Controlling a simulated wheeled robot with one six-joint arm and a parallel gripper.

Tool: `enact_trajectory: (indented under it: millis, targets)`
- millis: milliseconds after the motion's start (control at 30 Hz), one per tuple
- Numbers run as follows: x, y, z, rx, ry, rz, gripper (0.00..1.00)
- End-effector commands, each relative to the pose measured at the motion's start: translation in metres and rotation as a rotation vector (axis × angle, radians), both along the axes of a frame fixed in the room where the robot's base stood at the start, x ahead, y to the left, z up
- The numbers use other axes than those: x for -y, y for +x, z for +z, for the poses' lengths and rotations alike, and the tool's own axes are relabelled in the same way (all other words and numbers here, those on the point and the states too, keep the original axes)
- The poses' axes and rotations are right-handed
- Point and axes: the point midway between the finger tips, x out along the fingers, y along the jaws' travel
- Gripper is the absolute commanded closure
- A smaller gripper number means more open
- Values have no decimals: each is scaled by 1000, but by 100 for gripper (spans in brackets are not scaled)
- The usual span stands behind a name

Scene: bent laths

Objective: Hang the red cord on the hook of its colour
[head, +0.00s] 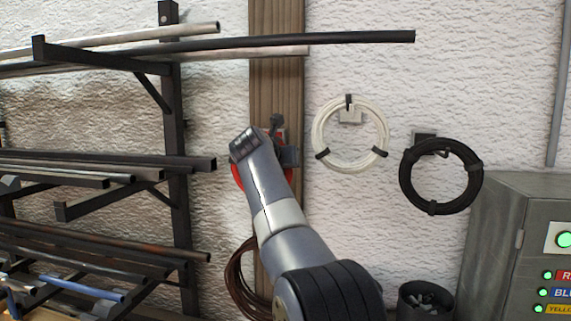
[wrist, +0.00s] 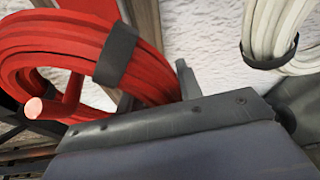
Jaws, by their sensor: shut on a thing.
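The red cord (wrist: 60,38) is a coil with dark bands, large at upper left in the wrist view.
A white coil (head: 351,165) and a black coil (head: 437,208) hang on the wall to the right. A brown coil (head: 238,283) hangs low on the post. A rack with long bars (head: 290,40) stands left, a bin (head: 425,300) and grey cabinet (head: 500,215) right.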

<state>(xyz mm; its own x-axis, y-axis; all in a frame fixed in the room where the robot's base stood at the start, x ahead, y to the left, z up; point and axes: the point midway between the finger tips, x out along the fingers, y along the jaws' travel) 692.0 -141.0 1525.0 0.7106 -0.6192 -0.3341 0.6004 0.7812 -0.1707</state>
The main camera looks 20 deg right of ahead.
Motion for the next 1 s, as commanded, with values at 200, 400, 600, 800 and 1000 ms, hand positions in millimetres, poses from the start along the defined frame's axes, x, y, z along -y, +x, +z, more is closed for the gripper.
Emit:
enact_trajectory:
  millis: [200, 400, 600, 800, 1000]
  targets:
    - [0, 0, -1, -1, 0, 0, 100]
    - [0, 0, -1, -3, 0, 0, 100]
    - [0, 0, -2, -4, 0, 0, 55]
    - [0, 0, -2, -4, 0, 0, 40]
    - [0, 1, -4, -9, 0, 0, 40]
